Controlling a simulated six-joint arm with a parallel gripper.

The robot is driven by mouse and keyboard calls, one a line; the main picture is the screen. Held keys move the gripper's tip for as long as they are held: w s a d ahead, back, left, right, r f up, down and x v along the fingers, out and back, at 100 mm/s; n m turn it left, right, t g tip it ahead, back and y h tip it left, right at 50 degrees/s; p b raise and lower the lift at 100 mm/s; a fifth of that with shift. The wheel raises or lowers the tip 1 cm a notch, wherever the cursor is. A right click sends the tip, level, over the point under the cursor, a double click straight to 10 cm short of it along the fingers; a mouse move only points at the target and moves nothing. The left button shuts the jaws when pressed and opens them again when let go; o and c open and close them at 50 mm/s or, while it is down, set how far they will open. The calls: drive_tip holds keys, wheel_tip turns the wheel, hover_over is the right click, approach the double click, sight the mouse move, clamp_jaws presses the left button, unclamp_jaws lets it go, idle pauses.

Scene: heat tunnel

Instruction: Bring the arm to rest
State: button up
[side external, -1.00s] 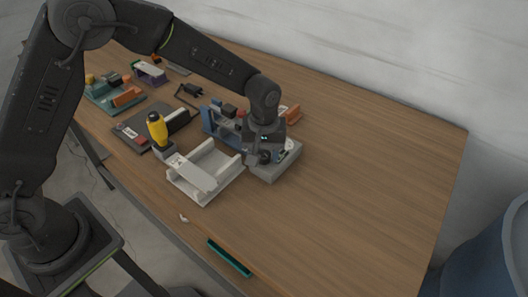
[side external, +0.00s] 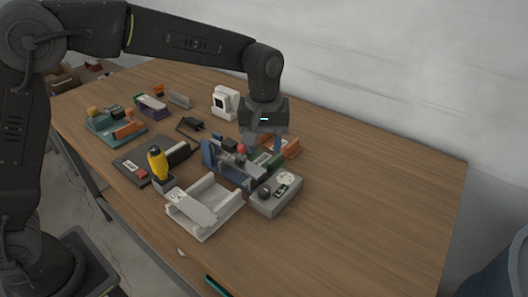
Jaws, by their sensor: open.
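My gripper (side external: 262,138) hangs from the end of my arm above the back middle of the table (side external: 370,190). Its jaws point down and are open, with nothing seen between them. A grey box (side external: 276,194) with a dark knob and a round white dial lies in front, apart from my gripper. The exact height of the fingertips over the things below is hard to tell.
A white tray-like cradle (side external: 186,208) stands at the front. A yellow-handled tool (side external: 157,161) stands upright beside it. A teal tray (side external: 103,130), a white device (side external: 225,101) and an orange block (side external: 291,148) stand around. The table's right side is clear.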

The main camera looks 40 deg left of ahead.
drive_tip(key=s+a+r+m+t, duration=0.35)
drive_tip(key=s+a+r, duration=0.5)
drive_tip(key=s, duration=0.35)
drive_tip(key=s+a+f+m+t, duration=0.1)
drive_tip(key=s+a+m+t, duration=0.1)
drive_tip(key=s, duration=0.9)
drive_tip(key=shift+s+a+f+m, duration=0.35)
drive_tip(key=shift+a+f+m, duration=0.05)
drive_tip(key=shift+a+m, duration=0.5)
